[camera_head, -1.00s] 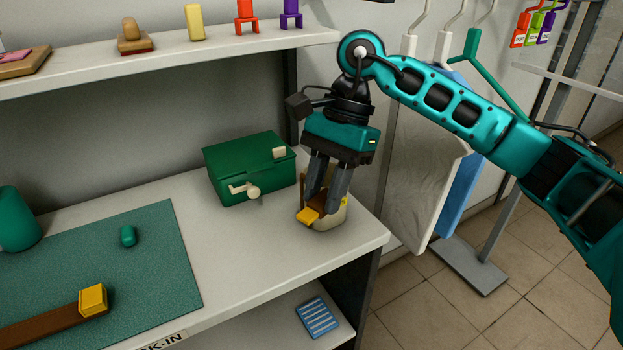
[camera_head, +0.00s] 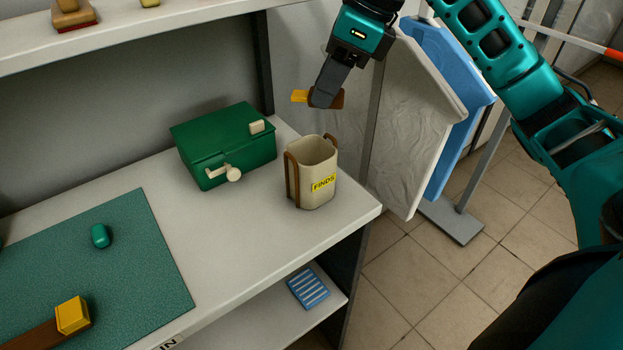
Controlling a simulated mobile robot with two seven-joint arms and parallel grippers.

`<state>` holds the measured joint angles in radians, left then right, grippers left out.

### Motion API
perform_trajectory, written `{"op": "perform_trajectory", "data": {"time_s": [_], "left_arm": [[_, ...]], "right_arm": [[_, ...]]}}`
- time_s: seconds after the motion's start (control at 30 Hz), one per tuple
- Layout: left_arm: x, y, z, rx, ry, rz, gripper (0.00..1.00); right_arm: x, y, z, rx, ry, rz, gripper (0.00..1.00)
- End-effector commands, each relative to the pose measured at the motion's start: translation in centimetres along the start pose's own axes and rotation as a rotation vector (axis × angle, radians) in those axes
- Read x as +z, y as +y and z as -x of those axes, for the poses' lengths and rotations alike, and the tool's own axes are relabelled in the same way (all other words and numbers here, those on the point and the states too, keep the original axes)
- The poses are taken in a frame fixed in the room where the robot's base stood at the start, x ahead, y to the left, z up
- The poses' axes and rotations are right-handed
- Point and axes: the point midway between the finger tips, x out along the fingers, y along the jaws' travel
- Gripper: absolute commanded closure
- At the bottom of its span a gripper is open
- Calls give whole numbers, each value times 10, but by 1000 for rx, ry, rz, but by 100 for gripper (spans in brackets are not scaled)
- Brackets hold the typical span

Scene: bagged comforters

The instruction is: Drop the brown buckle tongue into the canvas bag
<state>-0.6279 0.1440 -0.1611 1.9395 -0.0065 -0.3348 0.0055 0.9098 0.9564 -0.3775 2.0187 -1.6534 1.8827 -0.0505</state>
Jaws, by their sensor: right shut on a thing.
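The canvas bag (camera_head: 296,196) is cream with brown handles and a yellow label reading FINDS. It stands upright and open on the counter's right end. My right gripper (camera_head: 325,98) is shut on the brown buckle tongue (camera_head: 338,101), which has a yellow tip (camera_head: 299,96) pointing left. The gripper holds it in the air above the bag's opening, apart from the rim. The part of the tongue between the fingers is hidden. My left gripper is not in view.
A green box (camera_head: 225,145) with a cream knob stands left of the bag. A teal mat (camera_head: 120,270) holds a small green piece (camera_head: 100,236) and a brown strap with a yellow buckle (camera_head: 72,315). Bagged comforters (camera_head: 415,120) hang to the right. An upper shelf (camera_head: 150,32) runs behind.

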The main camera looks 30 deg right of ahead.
Motion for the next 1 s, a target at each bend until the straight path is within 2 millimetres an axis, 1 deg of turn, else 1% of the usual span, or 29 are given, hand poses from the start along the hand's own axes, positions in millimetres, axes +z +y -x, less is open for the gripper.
{"op": "perform_trajectory", "data": {"time_s": [0.03, 0.23, 0.37, 0.6, 0.63, 0.9, 0.93, 1.0], "left_arm": [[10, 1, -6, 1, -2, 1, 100], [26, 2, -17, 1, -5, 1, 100], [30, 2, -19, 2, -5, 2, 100], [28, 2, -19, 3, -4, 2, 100], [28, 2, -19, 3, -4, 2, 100], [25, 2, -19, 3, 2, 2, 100], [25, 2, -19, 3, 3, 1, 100], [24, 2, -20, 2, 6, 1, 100]], "right_arm": [[-5, 0, -12, 1, 1, 1, 100], [-13, 0, -32, 1, 1, 1, 100], [-15, 0, -36, 1, 1, 2, 100], [-15, 0, -36, 1, 1, 2, 100], [-15, 0, -36, 1, 1, 2, 68], [-15, 0, -36, 1, 1, 2, 42], [-15, 0, -36, 1, 1, 2, 40], [-15, 0, -36, 1, 1, 2, 40]]}}
